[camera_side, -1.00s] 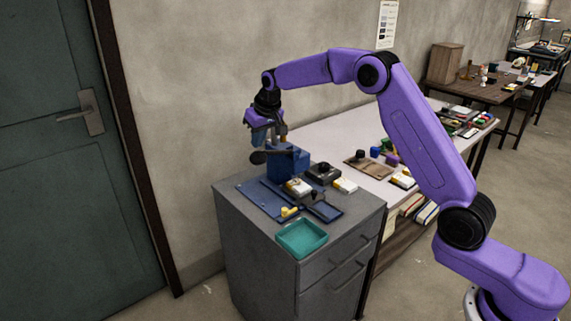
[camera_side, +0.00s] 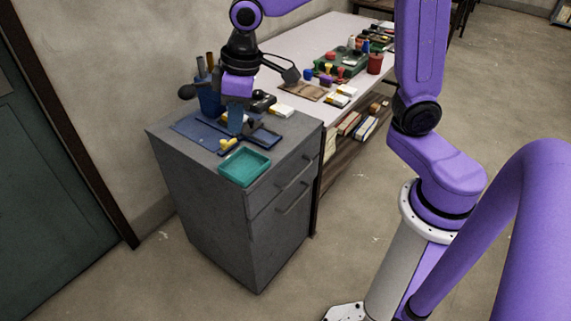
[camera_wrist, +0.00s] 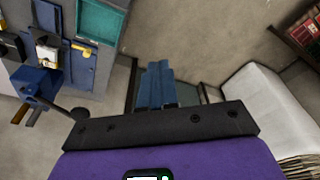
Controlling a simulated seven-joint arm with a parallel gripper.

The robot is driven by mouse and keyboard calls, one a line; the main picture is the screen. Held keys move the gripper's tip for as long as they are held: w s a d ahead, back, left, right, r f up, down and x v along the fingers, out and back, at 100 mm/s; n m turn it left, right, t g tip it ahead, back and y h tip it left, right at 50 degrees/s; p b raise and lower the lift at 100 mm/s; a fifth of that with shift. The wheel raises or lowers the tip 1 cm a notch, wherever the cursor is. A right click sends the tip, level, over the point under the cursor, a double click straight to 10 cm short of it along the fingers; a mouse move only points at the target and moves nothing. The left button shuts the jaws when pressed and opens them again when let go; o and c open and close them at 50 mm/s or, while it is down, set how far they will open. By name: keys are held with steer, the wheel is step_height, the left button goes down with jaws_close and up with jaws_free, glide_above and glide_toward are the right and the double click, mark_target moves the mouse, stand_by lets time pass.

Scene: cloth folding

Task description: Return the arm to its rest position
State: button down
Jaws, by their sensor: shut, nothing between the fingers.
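My gripper (camera_side: 235,122) hangs over the grey cabinet (camera_side: 215,190) with its blue fingers pointing down. The fingers are together with nothing between them. In the wrist view, the closed blue fingers (camera_wrist: 156,84) show over the floor and a dark strip. In the side view, the gripper is to the right of the blue tool cup (camera_side: 208,100) and in front of part of the blue mat (camera_side: 192,130). I cannot tell how high the fingertips are above the mat. The purple arm bends above the cabinet, and its upper part runs out of the picture.
A teal tray (camera_side: 245,167) and a yellow piece (camera_side: 227,145) are on the cabinet near the gripper. Tools stand up from the cup. A white table (camera_side: 300,45) behind holds several small items, including a red cup (camera_side: 375,64). Open floor (camera_side: 370,190) lies right of the cabinet.

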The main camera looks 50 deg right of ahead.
steer(key=s+d+f+n, duration=0.1)
steer(key=s+d, duration=0.3)
steer(key=s, duration=0.7)
steer(key=s+d+f+n+g, duration=0.1)
steer(key=s+d+n, duration=0.3)
steer(key=s, duration=0.7)
steer(key=shift+s+d+f+g+h, duration=0.3)
steer(key=shift+d+f+h, duration=0.1)
steer(key=shift+d+f, duration=0.3)
steer(key=shift+w+r, duration=0.1)
